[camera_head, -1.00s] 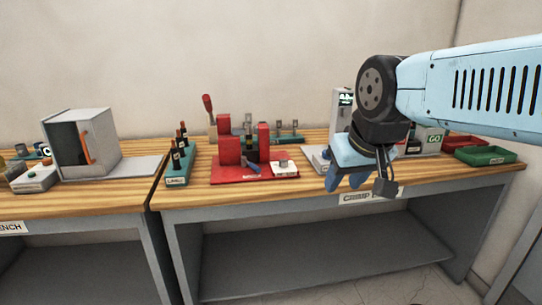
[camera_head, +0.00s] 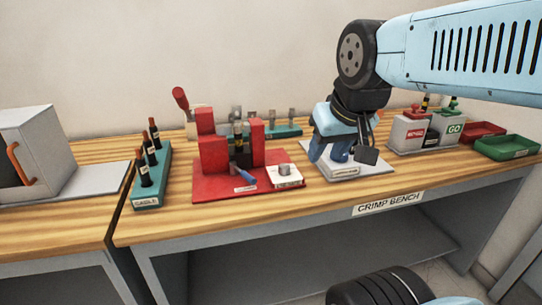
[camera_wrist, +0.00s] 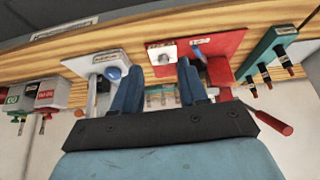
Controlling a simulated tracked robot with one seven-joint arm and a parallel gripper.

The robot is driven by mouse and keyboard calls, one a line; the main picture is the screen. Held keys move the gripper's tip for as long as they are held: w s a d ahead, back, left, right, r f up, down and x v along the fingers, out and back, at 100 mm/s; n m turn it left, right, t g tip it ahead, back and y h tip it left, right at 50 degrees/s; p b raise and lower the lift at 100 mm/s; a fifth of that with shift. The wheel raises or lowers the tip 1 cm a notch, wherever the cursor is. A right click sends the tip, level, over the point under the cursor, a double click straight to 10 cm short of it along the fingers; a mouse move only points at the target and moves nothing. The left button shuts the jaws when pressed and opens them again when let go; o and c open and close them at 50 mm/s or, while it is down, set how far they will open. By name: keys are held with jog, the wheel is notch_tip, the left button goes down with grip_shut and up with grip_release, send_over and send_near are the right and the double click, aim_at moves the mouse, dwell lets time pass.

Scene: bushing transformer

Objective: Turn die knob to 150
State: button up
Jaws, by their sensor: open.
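The likely die knob is a small grey round knob (camera_head: 285,169) on a white plate at the front right of the red crimp press (camera_head: 213,155). In the wrist view, which is upside down, the knob (camera_wrist: 164,53) and its white plate lie just beyond the space between my two fingers. Its scale marks are too small to read. My gripper (camera_head: 336,152) points down to the right of the knob, in front of the white device. Its blue fingers are apart, with nothing between them, and do not visibly touch the knob.
A white device base (camera_head: 345,172) lies under and behind my gripper. A red-handled lever (camera_head: 181,99) stands behind the press.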

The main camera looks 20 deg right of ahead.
jog(key=shift+w+d, duration=0.15)
jog(key=shift+d, duration=0.1)
jog(key=shift+o, duration=0.4)
jog(key=shift+o, duration=0.8)
jog(key=shift+w, duration=0.1)
jog(key=shift+o, duration=0.8)
jog(key=shift+w+r+m, duration=0.2)
jog(key=shift+w+m, duration=0.1)
jog(key=shift+w, duration=0.1)
jog(key=shift+o, duration=0.5)
jog(key=w+m+g, duration=0.3)
jog(key=w+m, duration=0.1)
jog(key=w, duration=0.9)
jog(key=shift+w+d, duration=0.3)
jog(key=m+g, duration=0.3)
jog(key=m, duration=0.2)
send_over(285, 166)
notch_tip(285, 166, down, 7)
notch_tip(285, 166, down, 14)
jog(key=shift+w+r, duration=0.1)
jog(key=shift+w, duration=0.05)
